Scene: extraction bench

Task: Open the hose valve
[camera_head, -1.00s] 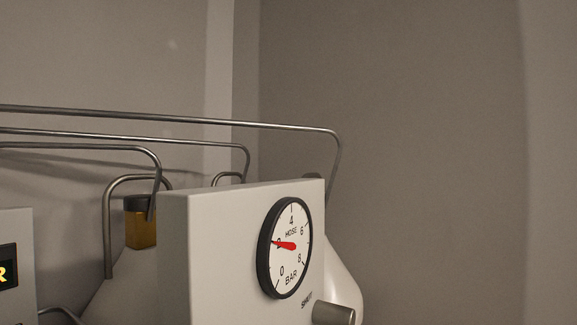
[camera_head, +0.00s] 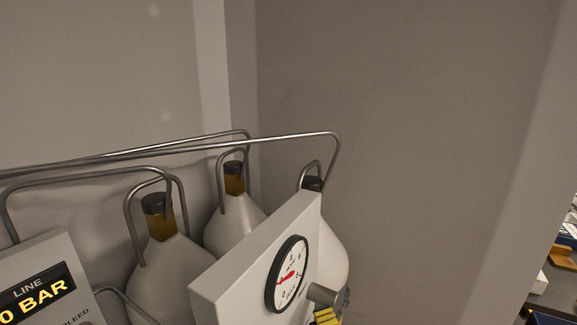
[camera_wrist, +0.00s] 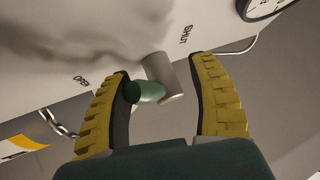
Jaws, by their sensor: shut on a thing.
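The hose valve sits on a pale panel. In the wrist view I see its grey round stub (camera_wrist: 166,77) with a green rounded end (camera_wrist: 144,92), between the printed words SHUT and OPEN. In the head view the grey stub (camera_head: 323,294) sticks out at the lower right of the panel. The left finger touches the green end. In the head view only a bit of yellow finger (camera_head: 327,317) shows at the bottom edge. The hose gauge (camera_head: 288,274) has a red needle.
White bottles with amber necks (camera_head: 160,218) and bent metal pipes (camera_head: 290,137) stand behind the panel. A line display box (camera_head: 50,262) is at the left. A chain (camera_wrist: 58,124) hangs at the left in the wrist view. Open shelves show at the far right.

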